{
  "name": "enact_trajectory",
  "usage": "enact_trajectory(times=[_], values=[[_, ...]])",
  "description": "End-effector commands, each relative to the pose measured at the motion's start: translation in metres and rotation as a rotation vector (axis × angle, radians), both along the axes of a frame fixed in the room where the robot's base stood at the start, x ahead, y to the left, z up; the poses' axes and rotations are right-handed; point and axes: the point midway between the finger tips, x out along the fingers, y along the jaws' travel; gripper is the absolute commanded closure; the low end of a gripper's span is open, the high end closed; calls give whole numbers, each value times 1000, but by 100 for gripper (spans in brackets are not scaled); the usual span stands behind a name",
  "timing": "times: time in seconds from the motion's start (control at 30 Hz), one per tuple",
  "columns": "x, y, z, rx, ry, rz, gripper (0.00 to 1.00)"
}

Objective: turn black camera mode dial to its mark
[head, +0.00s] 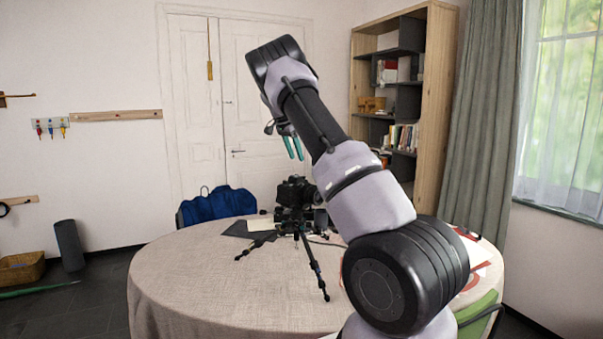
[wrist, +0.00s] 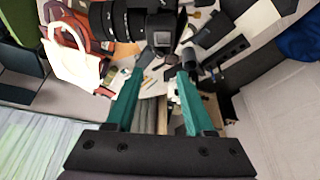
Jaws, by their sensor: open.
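The black camera (head: 294,190) sits on a small tripod (head: 308,255) standing on the round table. In the wrist view the camera (wrist: 118,22) shows at the top edge, partly cut off, with its ribbed lens to the left. I cannot make out the mode dial or its mark in either view. My gripper (head: 294,150) hangs above the camera with its teal fingers pointing down, clear of it. In the wrist view my gripper (wrist: 160,76) is open, and nothing is held between its fingers.
The round table (head: 180,285) has a beige cloth, with dark and pale flat items beside the tripod. A blue chair (head: 218,205) stands behind it, and a green chair (head: 480,312) is at the front right. A bookshelf (head: 436,110) stands at the back right. The table's left side is clear.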

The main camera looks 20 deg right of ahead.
Motion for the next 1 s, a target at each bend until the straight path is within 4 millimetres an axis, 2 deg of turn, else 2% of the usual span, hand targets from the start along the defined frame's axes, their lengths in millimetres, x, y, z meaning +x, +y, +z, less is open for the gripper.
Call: enact_trajectory(times=[0.2,0.4,0.57,0.83,0.87,0.9,0.97,1.0], values=[[5,-17,-41,1,3,-1,47],[9,-27,-67,0,2,-1,47],[10,-30,-77,1,2,1,47],[10,-30,-77,2,1,1,47],[10,-30,-77,2,1,1,54],[10,-30,-77,2,1,1,70],[10,-30,-77,2,1,1,93],[10,-30,-77,2,1,1,100]])
